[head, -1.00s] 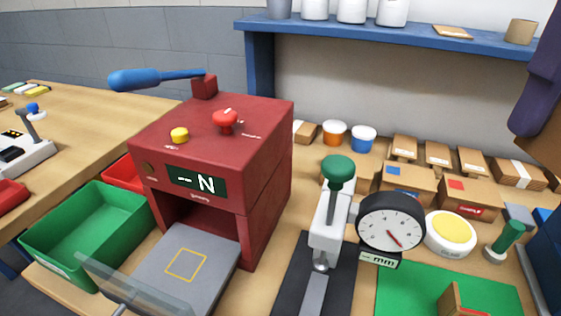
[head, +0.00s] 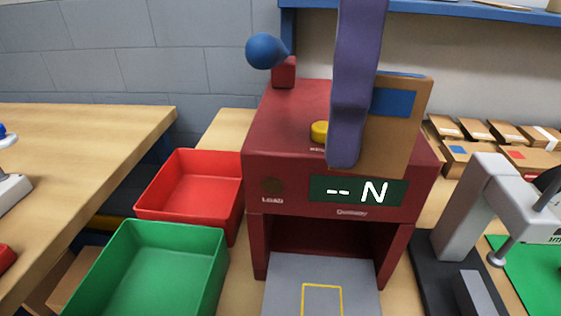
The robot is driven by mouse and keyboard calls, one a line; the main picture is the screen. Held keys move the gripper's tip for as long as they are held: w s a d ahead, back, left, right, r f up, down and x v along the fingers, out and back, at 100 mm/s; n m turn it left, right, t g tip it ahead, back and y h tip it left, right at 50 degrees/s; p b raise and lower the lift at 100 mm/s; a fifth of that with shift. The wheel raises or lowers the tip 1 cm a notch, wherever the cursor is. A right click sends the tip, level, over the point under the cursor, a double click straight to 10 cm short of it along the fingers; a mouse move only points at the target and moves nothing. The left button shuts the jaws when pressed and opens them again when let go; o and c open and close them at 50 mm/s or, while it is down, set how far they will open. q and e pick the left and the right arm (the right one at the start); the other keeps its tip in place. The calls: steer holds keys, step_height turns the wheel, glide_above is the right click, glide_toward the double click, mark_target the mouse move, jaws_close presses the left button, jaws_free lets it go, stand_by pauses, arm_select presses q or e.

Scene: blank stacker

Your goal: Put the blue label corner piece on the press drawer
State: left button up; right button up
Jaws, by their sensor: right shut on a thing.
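The corner piece (head: 405,125) is brown cardboard with a blue label (head: 394,103). My right gripper (head: 346,150), with a purple finger showing, is shut on its left side. The piece is held upright in front of the upper part of the red press (head: 262,190), above the drawer. The press drawer (head: 285,275) is a grey plate sticking out below the opening, with a yellow square outline and nothing on the part that shows. The gripper hides part of the press top. My left gripper is not in view.
A red bin (head: 205,185) and a green bin (head: 150,265) stand left of the press. A grey gauge stand (head: 470,205) stands close on the right, beside a green mat (head: 525,280). Cardboard pieces (head: 480,155) lie behind it. The press lever (head: 264,50) rises at the back.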

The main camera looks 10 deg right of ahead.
steer(key=shift+s+a+f+n, duration=0.1)
steer(key=shift+a+f+n, duration=0.2)
steer(key=shift+f+n, duration=0.1)
step_height(320, 180, down, 15)
steer(key=b, duration=0.3)
steer(key=shift+f+b, duration=0.5)
steer(key=shift+f, duration=1.85)
steer(key=shift+f, duration=0.15)
steer(key=o, duration=1)
step_height(320, 180, up, 12)
steer(key=shift+a+r+p, duration=0.1)
steer(key=shift+r+p, duration=0.1)
steer(key=shift+p, duration=0.6)
